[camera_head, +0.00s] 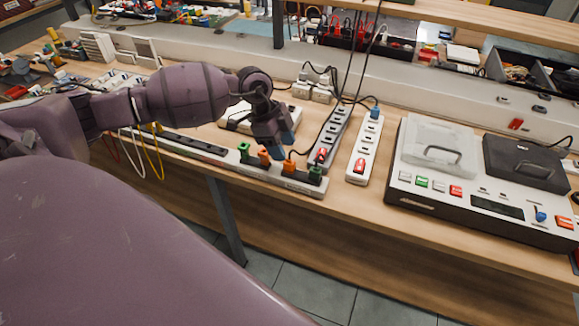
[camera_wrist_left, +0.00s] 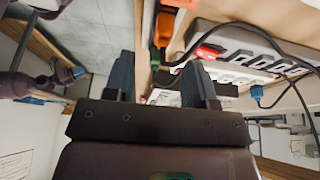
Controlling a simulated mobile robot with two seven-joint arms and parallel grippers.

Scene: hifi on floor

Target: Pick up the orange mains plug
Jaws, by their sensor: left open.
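Two orange plugs show in the head view, one (camera_head: 264,156) just left of my left gripper and one (camera_head: 289,168) below and right of it. They stand upright in a white power strip (camera_head: 225,160) along the bench's front edge, between green plugs. My left gripper (camera_head: 280,142) is open and above the strip, close to both orange plugs; I see no contact. In the left wrist view its blue-padded fingers (camera_wrist_left: 157,80) are apart with nothing held between them, and an orange plug (camera_wrist_left: 163,27) shows beyond them.
A green plug (camera_head: 244,151) and a dark green plug (camera_head: 315,175) flank the orange ones. Two more power strips, grey (camera_head: 329,137) and white (camera_head: 366,148), lie to the right with loose black cables. A large device (camera_head: 480,185) stands further right.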

